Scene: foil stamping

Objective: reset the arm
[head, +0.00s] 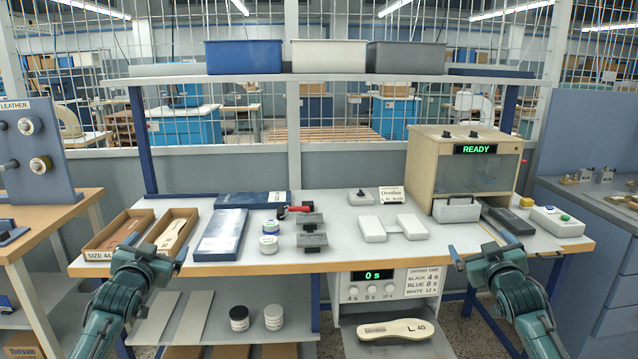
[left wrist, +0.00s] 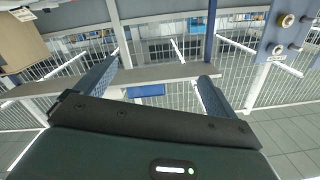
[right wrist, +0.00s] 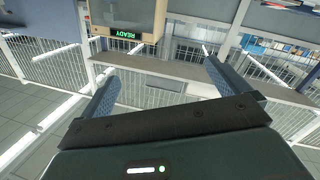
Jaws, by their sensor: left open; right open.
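My left gripper (head: 158,243) is open and empty at the left front of the workbench (head: 350,256), near the cardboard boxes. Its two spread fingers also show in the left wrist view (left wrist: 150,88), with nothing between them. My right gripper (head: 487,248) is open and empty at the right front of the bench. Its spread fingers show in the right wrist view (right wrist: 160,88), also with nothing between them. Both arms come in from the lower corners in the head view. Neither gripper visibly touches anything.
Two open cardboard boxes (head: 122,228) and a blue-edged slab (head: 222,233) lie near my left gripper. A wooden cabinet reading READY (head: 430,160) and a button box (head: 557,221) stand at right. Small jars (head: 269,245) and dark blocks stand mid-left. The front middle is clear.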

